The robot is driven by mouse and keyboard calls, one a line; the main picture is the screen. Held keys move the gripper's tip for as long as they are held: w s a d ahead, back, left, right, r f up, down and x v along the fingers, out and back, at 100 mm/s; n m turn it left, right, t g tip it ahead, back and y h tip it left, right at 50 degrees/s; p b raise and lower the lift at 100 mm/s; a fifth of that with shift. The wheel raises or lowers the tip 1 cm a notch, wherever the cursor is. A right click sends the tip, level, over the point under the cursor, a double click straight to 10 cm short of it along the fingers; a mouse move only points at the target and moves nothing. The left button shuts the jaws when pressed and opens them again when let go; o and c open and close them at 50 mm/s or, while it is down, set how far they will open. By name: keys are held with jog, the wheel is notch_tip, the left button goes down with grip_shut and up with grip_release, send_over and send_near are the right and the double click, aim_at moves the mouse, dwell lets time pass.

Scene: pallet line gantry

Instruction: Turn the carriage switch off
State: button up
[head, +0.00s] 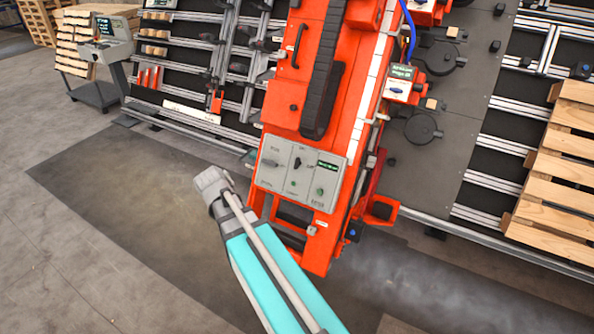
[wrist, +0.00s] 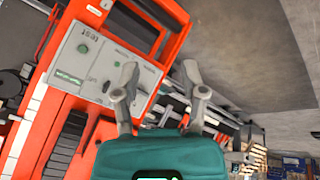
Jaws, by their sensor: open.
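The orange carriage (head: 318,70) has a light grey control panel (head: 273,181) on its near end. A small dark switch knob (head: 297,163) sits near the panel's top middle, apparently the carriage switch; its exact setting is too small to read. A green-lit display (head: 328,165) is to its right. In the wrist view the panel (wrist: 98,60) appears turned, beyond the fingers. My gripper (wrist: 160,70) is open and empty, apart from the panel, with its left finger overlapping part of it. In the head view my arm reaches just left of the panel; the fingers cannot be made out.
Several metal rails and dark plates lie behind the carriage. A wooden pallet (head: 560,170) stands at the right. A grey console (head: 105,45) stands at the far left. A smaller panel with a blue knob (head: 397,88) is on the carriage's right. The floor in front is clear.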

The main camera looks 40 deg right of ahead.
jog(key=w+d+f+m+t+h+b, duration=0.1)
jog(key=w+d+f+m+h+b, duration=0.15)
jog(key=w+d+b, duration=0.4)
jog(key=w+d+f+m+t+h+b, duration=0.1)
jog(key=w+d+f+m+h+b, duration=0.15)
jog(key=d, duration=0.65)
jog(key=m+t+h+b, duration=0.1)
jog(key=m+h+b, duration=0.3)
jog(key=b, duration=0.2)
send_near(296, 162)
jog(key=shift+r+v, duration=0.25)
jog(key=shift+v, duration=1.4)
jog(key=shift+d+n, duration=0.1)
jog(key=shift+n, duration=0.2)
jog(key=b+x, duration=0.2)
jog(key=x, duration=0.5)
jog(key=b+x, duration=0.3)
jog(key=x, duration=0.3)
jog(key=shift+w+d+f, duration=0.15)
jog(key=shift+d+f, duration=0.1)
jog(key=shift+f, duration=0.1)
grip_shut()
jog(key=shift+d, duration=0.2)
jog(key=shift+a, duration=0.2)
